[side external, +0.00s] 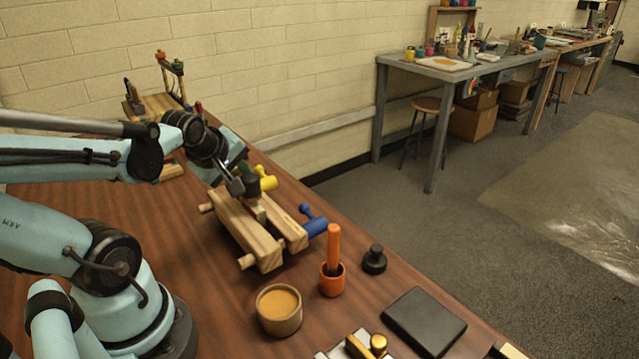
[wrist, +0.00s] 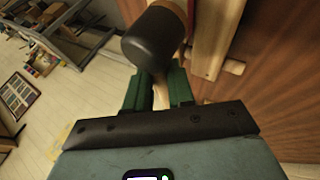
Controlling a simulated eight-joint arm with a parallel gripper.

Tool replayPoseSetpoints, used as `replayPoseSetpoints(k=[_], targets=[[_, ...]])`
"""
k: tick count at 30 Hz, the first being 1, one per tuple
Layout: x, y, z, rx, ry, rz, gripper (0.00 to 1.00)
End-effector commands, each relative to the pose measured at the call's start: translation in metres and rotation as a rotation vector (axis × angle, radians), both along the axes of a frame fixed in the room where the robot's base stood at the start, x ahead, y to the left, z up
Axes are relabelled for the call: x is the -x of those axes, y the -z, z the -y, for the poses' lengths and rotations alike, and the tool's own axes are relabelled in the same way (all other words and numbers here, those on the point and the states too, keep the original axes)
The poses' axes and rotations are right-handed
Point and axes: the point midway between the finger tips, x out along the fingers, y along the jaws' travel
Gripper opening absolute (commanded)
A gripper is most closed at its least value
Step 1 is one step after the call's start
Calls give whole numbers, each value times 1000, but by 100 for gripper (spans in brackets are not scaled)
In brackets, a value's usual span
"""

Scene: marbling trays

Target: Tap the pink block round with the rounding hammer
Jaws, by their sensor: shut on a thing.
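My gripper (side external: 240,187) is above the wooden clamp (side external: 234,226) on the bench. In the wrist view its green fingers (wrist: 158,84) are closed on a pale wooden handle (wrist: 161,97). A dark, rounded cylindrical head (wrist: 152,40) sits just beyond the fingertips, and I take the two to be the rounding hammer.
Close by stand an orange cup (side external: 332,281) with an orange-handled tool, a tan-filled pot (side external: 279,310), a black knobbed piece (side external: 374,260) and a black slab (side external: 425,321). Bare wood lies left of the pot.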

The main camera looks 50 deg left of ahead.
Motion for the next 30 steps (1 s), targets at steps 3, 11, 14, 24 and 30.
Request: replayPoseSetpoints(k=[3, 11, 14, 24, 30], targets=[[0, 0, 0, -1, 0, 1, 0], [0, 0, 0, -1, 0, 1, 0], [0, 0, 0, -1, 0, 1, 0], [-1, 8, 0, -1, 0, 1, 0], [-1, 12, 0, -1, 0, 2, 0]])
